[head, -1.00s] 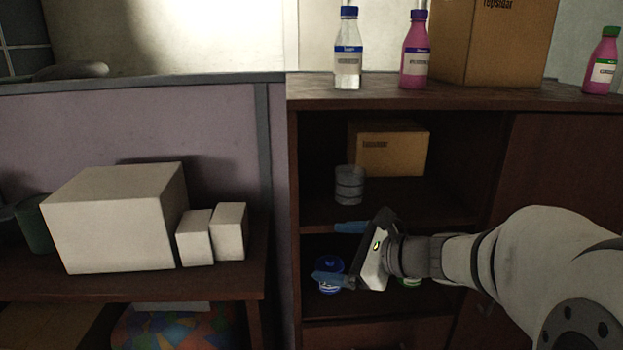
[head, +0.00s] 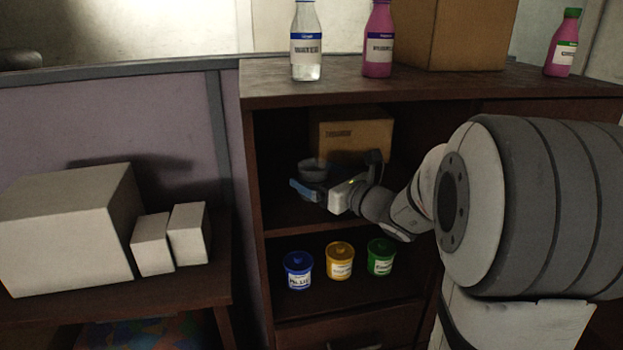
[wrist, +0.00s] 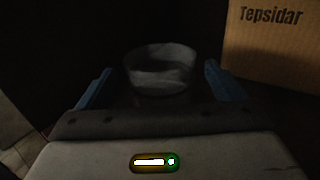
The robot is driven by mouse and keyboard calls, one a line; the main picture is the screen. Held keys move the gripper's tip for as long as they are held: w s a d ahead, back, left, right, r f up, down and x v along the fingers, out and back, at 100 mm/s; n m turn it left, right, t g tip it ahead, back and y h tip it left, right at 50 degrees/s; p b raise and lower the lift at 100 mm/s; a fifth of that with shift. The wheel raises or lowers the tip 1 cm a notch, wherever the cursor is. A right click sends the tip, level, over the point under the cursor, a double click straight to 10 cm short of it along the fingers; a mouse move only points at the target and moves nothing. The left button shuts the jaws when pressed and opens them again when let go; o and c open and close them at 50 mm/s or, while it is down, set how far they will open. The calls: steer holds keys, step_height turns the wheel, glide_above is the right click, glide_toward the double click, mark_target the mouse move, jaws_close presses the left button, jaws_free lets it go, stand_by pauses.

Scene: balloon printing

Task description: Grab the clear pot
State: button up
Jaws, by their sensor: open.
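The clear pot (head: 313,168) stands on the upper shelf of the dark wooden cabinet, in front of a cardboard box. My gripper (head: 334,173) is at that shelf, and its near blue finger and body hide the pot's lower part in the head view. In the wrist view the pot (wrist: 160,66) shows dimly, with its open rim up. The two blue fingers of my gripper (wrist: 160,80) are open, one on each side of the pot. Gaps show between the fingers and the pot.
The cardboard box (head: 352,130) stands close behind the pot. Blue (head: 297,271), yellow (head: 340,262) and green (head: 381,258) tubs stand on the shelf below. A water bottle (head: 306,45) and pink bottles (head: 377,42) stand on the cabinet top (head: 430,83).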

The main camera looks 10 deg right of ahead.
mark_target(304, 169)
steer(key=x, duration=0.3)
steer(key=shift+w+a+p, duration=0.1)
steer(key=shift+w+p, duration=0.1)
steer(key=shift+p, duration=0.15)
steer(key=c, duration=1.1)
